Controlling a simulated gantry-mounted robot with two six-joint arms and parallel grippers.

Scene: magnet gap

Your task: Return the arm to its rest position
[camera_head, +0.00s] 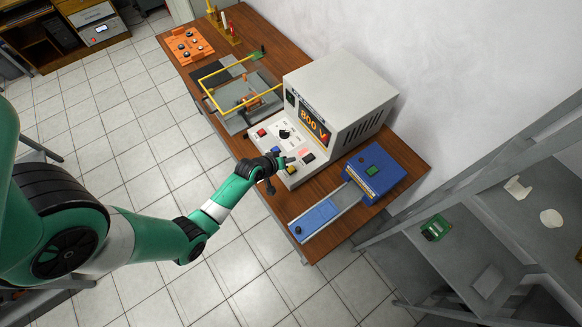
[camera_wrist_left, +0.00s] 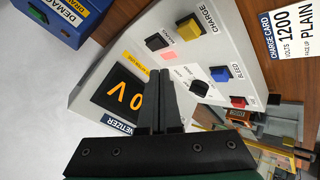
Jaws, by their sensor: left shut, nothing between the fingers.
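My left arm reaches in from the left in the head view. Its gripper (camera_head: 284,161) is shut and empty, over the front edge of the white magnetizer's (camera_head: 345,85) control panel. In the left wrist view the shut fingers (camera_wrist_left: 160,80) lie in front of the panel, with the yellow CHARGE button (camera_wrist_left: 188,24) beyond them. I cannot tell whether the fingertips touch the panel. My right gripper is not in view.
A blue demagnetizer (camera_head: 374,173) with a sliding tray stands at the right. A yellow-framed fixture (camera_head: 245,92) and an orange tray (camera_head: 187,45) lie farther back on the wooden table. Grey shelves (camera_head: 470,250) stand at right. Tiled floor is open in front of the table.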

